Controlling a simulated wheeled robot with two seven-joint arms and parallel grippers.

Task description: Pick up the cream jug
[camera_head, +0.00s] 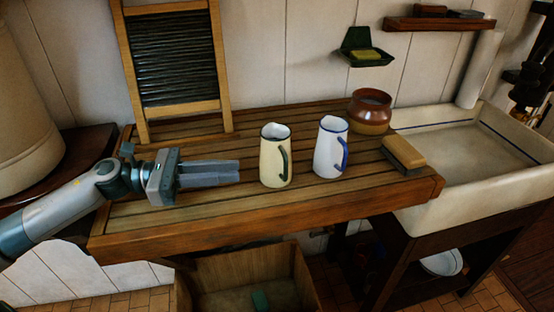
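The cream jug (273,162) stands upright on the slatted wooden board. It has a dark rim and a dark green handle on its right side. A white jug (328,150) with a blue rim and blue handle stands close to its right. My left gripper (240,173) is to the left of the cream jug, above the board, fingers pointing right towards its body. A small gap lies between the fingertips and the jug. The near finger overlaps the far one, so the opening between them is hidden. My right gripper is not in view.
A brown pot (370,113) and a brush or block (403,153) are on the board's right end, beside a pale sink (470,195). A washboard (178,60) leans at the back. A wooden crate (235,268) is below. The board's front strip is clear.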

